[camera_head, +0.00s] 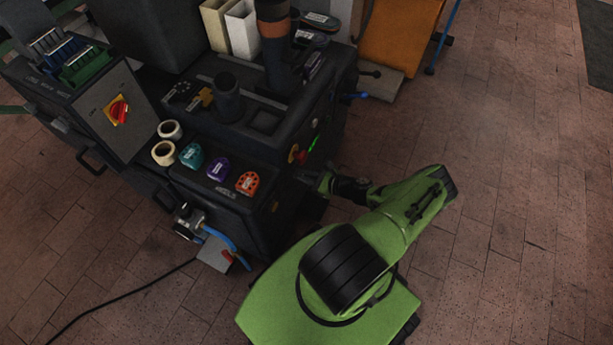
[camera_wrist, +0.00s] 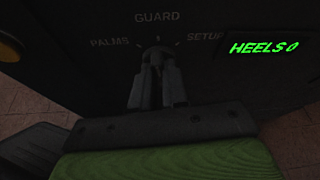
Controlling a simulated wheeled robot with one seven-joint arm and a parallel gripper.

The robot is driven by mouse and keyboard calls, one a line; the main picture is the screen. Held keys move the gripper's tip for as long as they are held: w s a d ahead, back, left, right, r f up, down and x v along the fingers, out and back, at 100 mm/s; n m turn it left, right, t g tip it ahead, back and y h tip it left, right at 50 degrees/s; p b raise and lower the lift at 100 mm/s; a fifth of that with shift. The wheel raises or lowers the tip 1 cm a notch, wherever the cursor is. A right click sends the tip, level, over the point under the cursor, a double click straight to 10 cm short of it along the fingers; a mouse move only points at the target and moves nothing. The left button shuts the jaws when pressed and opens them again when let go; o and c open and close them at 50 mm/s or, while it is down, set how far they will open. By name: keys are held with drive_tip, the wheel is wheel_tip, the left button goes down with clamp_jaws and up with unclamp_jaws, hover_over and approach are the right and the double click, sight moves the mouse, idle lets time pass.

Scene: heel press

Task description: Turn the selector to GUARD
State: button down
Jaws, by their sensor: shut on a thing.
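In the wrist view the selector (camera_wrist: 157,50) sits on a dark panel, under an arc of labels. PALMS is at the left, GUARD at the top and SETUP at the right. My gripper (camera_wrist: 158,62) reaches up to it from below, its two dark fingers shut on the selector. The fingers hide most of the knob, and its pointer is too dark to read with certainty. In the head view my gripper (camera_head: 306,178) is at the right side of the dark machine (camera_head: 285,200), where the selector itself is hidden.
A green display (camera_wrist: 263,47) reading HEELS 0 is right of the selector. A red and yellow switch (camera_head: 118,110) is on the machine's left panel. Coloured pads (camera_head: 218,168) and tape rolls (camera_head: 164,152) lie on top. An orange board (camera_head: 400,35) stands behind. The floor at right is clear.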

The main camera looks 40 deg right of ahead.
drive_tip(key=shift+m+y, duration=0.3)
drive_tip(key=shift+m, duration=0.3)
drive_tip(key=c, duration=1.1)
unclamp_jaws()
drive_tip(key=shift+c, duration=0.2)
drive_tip(key=p+v, duration=0.3)
drive_tip(key=v, duration=1.2)
drive_tip(key=shift+s+d+r, duration=0.25)
